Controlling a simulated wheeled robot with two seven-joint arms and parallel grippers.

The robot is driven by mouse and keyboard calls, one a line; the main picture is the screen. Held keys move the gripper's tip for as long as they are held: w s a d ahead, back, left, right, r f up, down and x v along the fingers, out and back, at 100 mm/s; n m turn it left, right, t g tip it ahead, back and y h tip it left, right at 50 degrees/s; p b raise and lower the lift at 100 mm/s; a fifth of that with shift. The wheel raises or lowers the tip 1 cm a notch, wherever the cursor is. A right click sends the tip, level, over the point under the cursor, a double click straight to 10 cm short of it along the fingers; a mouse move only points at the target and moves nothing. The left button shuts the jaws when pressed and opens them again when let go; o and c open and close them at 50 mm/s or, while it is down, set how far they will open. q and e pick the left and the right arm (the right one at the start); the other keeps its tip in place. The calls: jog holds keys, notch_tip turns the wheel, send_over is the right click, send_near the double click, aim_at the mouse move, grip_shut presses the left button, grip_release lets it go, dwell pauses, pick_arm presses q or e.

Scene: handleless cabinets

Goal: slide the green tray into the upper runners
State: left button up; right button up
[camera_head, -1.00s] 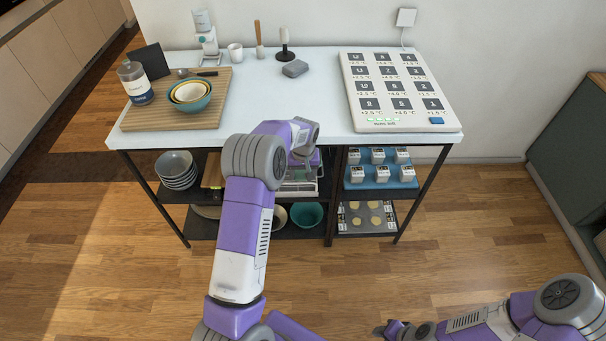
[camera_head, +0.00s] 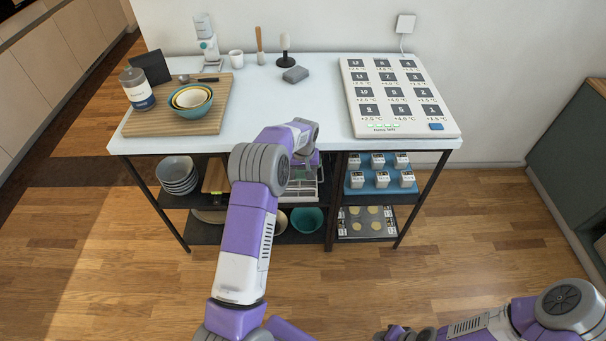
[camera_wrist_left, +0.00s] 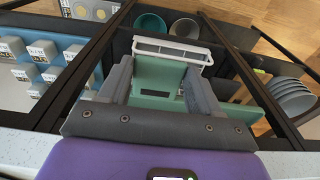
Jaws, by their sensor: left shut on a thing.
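In the left wrist view my left gripper (camera_wrist_left: 160,92) is shut on a pale green piece, the green tray (camera_wrist_left: 156,75), between its two grey fingers. A white slatted frame (camera_wrist_left: 172,51) lies just beyond the fingertips; whether it belongs to the tray I cannot tell. In the head view my left gripper (camera_head: 306,165) is in front of the table's middle, just below the tabletop edge, and my arm hides most of the tray. The upper runners are not clearly visible. My right gripper (camera_head: 392,333) is at the bottom edge, partly cut off.
The right bay holds a blue tray (camera_head: 361,188) of small boxes above a metal tray (camera_head: 366,234) with round pieces. Grey bowls (camera_head: 177,172) stand on the left shelf and a teal bowl (camera_head: 306,219) below. Dark posts frame the bays. The floor in front is clear.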

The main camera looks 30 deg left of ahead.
pick_arm(q)
jog(key=shift+w+a, duration=0.15)
jog(key=shift+w, duration=0.05)
jog(key=shift+w+a, duration=0.15)
jog(key=shift+w, duration=0.1)
jog(key=shift+w+a+p, duration=0.3)
jog(key=shift+w+a, duration=0.05)
jog(key=shift+w, duration=0.3)
jog(key=o, duration=1.3)
jog(key=r, duration=0.2)
jog(key=r+p, duration=0.1)
jog(key=r, duration=0.4)
jog(key=shift+s+d+r, duration=0.15)
jog(key=shift+s+r, duration=0.1)
jog(key=shift+r, duration=0.05)
